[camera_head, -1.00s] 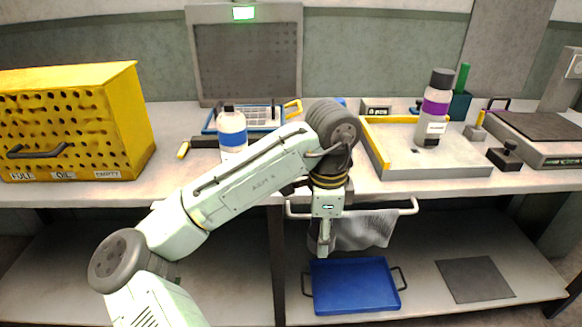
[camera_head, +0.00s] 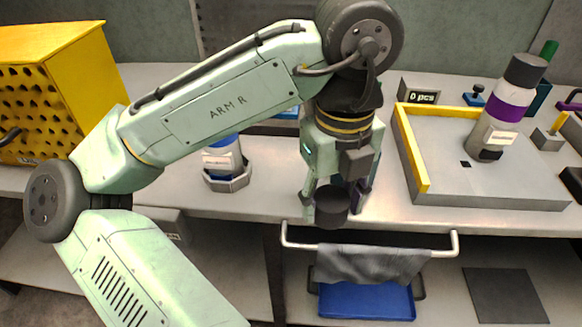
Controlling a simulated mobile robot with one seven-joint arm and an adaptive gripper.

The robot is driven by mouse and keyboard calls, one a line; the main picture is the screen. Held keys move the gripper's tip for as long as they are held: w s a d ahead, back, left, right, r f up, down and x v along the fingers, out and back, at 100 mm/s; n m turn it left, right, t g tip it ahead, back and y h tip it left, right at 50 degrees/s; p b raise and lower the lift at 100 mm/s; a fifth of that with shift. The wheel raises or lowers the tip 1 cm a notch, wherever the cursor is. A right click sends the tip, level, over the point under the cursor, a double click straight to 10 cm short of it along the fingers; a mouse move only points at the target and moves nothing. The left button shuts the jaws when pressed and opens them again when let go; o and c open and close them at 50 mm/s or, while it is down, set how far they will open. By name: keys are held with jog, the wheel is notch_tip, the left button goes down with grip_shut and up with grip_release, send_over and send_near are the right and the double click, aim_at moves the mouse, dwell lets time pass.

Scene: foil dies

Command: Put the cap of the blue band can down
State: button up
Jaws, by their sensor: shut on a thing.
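My gripper (camera_head: 333,190) points down near the front edge of the bench (camera_head: 262,200), right of the blue band can. It is shut on a dark round cap (camera_head: 332,210). I cannot tell how high the cap is above the bench or whether it is just in front of the edge. The blue band can (camera_head: 222,160) stands in a grey holder (camera_head: 228,184) on the bench. My arm hides its top.
A grey tray (camera_head: 500,190) with a yellow left edge holds a purple band can (camera_head: 505,105) with a dark cap. A yellow perforated box (camera_head: 50,95) stands left. A rail (camera_head: 300,244) with a grey cloth (camera_head: 370,263) runs below the bench edge. A blue tray (camera_head: 365,302) lies lower.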

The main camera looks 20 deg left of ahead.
jog(key=p, duration=0.2)
send_over(288, 186)
jog(key=shift+s+d+f, duration=0.35)
jog(key=shift+d+f, duration=0.05)
jog(key=shift+f, duration=0.05)
jog(key=shift+w+a, duration=0.35)
jog(key=shift+a, duration=0.1)
notch_tip(288, 186, down, 3)
jog(key=shift+r, duration=0.1)
jog(key=shift+f, duration=0.45)
jog(key=shift+d+f, duration=0.1)
jog(key=shift+f, duration=0.15)
jog(key=o, duration=0.8)
notch_tip(288, 186, up, 13)
jog(key=shift+f, duration=0.2)
jog(key=shift+s+f, duration=0.1)
